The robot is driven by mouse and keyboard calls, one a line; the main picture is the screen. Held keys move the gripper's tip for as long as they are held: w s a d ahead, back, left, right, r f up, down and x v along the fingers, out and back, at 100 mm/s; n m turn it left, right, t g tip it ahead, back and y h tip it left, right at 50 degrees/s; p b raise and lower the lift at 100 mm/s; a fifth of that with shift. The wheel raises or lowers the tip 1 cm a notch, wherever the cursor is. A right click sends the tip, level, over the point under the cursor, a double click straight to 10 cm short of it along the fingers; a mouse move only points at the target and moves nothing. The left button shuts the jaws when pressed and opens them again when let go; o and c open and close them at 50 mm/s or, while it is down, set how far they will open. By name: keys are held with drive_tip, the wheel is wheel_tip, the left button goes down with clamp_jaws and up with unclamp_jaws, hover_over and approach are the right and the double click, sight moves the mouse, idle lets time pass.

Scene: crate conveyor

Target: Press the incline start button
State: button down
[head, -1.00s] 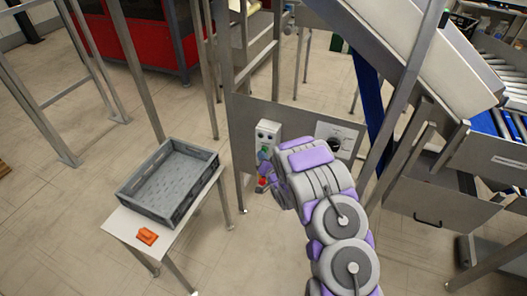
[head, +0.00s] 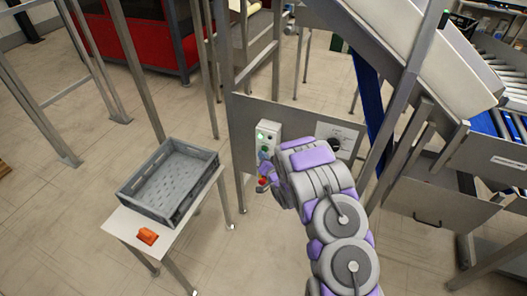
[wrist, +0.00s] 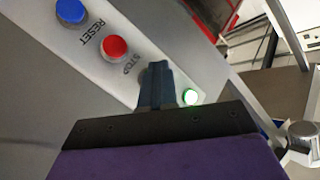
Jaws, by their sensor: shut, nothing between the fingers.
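The control box (head: 269,134) is a pale panel on a grey plate below the incline. The green button's label is not visible. In the head view my gripper (head: 264,168) is partly hidden by my wrist.
A grey crate (head: 141,198) and an orange object (head: 147,236) are on a white-topped table (head: 120,226) at the left. A dial box (head: 343,138) is right of the control box. The incline (head: 415,50) and its metal posts stand close to my arm.

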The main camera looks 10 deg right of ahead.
drive_tip(key=shift+s+a, duration=0.35)
drive_tip(key=shift+s, duration=0.25)
drive_tip(key=shift+p, duration=0.3)
drive_tip(key=s+a+p, duration=0.1)
drive_tip(key=s, duration=0.1)
drive_tip(key=s+a+p, duration=0.1)
drive_tip(key=s+a, duration=0.1)
idle(0.8)
